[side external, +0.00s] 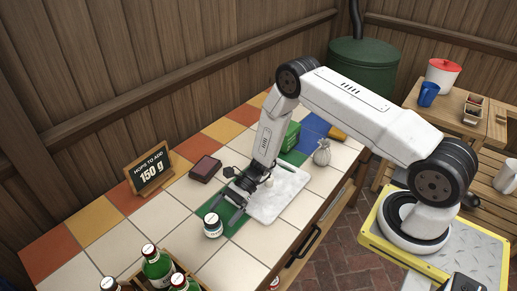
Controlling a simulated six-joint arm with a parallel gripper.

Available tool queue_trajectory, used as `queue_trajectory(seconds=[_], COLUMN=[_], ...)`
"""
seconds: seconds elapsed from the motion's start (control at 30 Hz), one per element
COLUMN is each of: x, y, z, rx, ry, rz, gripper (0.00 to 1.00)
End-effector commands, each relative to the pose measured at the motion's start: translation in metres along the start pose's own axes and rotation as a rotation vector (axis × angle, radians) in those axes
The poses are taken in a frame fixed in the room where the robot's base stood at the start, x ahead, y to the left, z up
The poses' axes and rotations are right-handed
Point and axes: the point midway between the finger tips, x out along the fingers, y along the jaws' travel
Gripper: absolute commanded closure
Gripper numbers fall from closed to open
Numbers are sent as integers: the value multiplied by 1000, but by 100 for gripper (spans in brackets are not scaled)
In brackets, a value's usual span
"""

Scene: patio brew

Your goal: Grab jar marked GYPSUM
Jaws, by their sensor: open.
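A small jar (213,226) with a white lid and a blue-and-white label stands on the tiled counter, by the near left end of a green mat (232,222). Its label is too small to read, so I cannot tell whether it says GYPSUM. My gripper (228,203) is open and low over the mat, up and to the right of the jar. No object shows between its fingers, and it appears apart from the jar. A small white item (269,182) is partly hidden beside my gripper.
A pale marble slab (279,197) lies right of my gripper. A dark red box (205,168) and a sign reading "150 g" (150,173) stand at left. Green bottles (157,266) stand in a crate at the near edge. A grey pouch (322,153) is at right.

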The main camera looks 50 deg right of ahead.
Motion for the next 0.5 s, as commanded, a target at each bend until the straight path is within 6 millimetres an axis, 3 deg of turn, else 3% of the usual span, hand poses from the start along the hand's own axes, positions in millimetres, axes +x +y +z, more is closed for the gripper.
queue_trajectory(seconds=[0.27,0.5], x=[6,31], y=[0,0], z=[0,-2], rx=[0,-2], ry=[0,0], rz=[0,3], gripper=[0,0])
